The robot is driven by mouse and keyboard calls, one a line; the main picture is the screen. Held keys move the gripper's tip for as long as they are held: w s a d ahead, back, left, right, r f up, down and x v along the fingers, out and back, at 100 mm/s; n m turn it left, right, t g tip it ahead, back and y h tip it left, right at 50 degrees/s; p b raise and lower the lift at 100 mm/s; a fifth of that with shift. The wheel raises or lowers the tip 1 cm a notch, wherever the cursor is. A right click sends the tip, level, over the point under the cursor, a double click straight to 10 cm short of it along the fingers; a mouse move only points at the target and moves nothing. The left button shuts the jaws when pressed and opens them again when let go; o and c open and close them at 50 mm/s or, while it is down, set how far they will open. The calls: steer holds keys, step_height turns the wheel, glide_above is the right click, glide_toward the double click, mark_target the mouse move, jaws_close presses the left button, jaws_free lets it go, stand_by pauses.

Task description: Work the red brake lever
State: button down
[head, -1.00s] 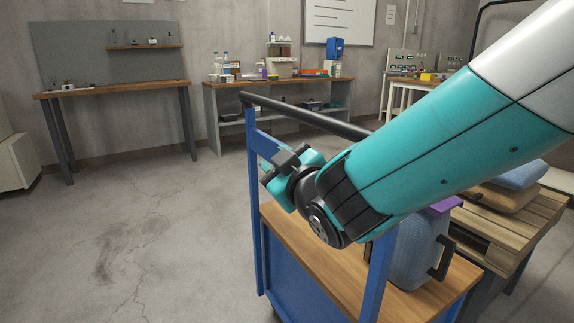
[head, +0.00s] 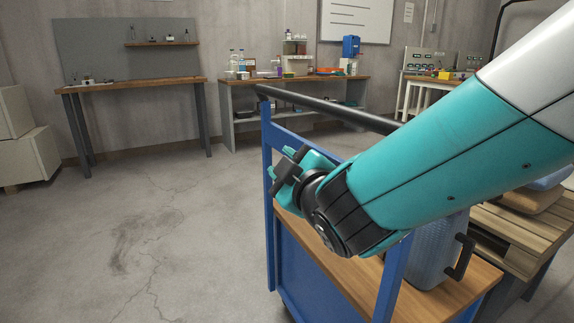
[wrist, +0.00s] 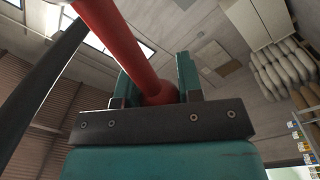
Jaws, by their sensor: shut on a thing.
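The red brake lever (wrist: 120,42) shows in the wrist view as a thick red bar running from the top left down to my gripper (wrist: 157,84). Its lower end sits between the two teal fingers, which are shut on it. In the head view my gripper (head: 288,172) is beside the blue frame of the cart (head: 268,190), below its dark push bar. The lever cannot be made out in the head view.
A ribbed blue-grey jug (head: 438,255) stands on the cart's wooden top, partly behind my arm. A wooden pallet (head: 515,235) is at the right. A dark bar (wrist: 45,75) crosses the wrist view's left side. The floor at left is clear.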

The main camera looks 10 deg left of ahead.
steer(key=c, duration=0.8)
jaws_free()
steer(key=shift+o, duration=0.2)
steer(key=shift+s+f, duration=0.1)
steer(key=shift+s, duration=0.05)
steer(key=b+v, duration=0.9)
steer(key=v, duration=0.8)
steer(key=shift+b, duration=0.3)
steer(key=shift+d, duration=0.15)
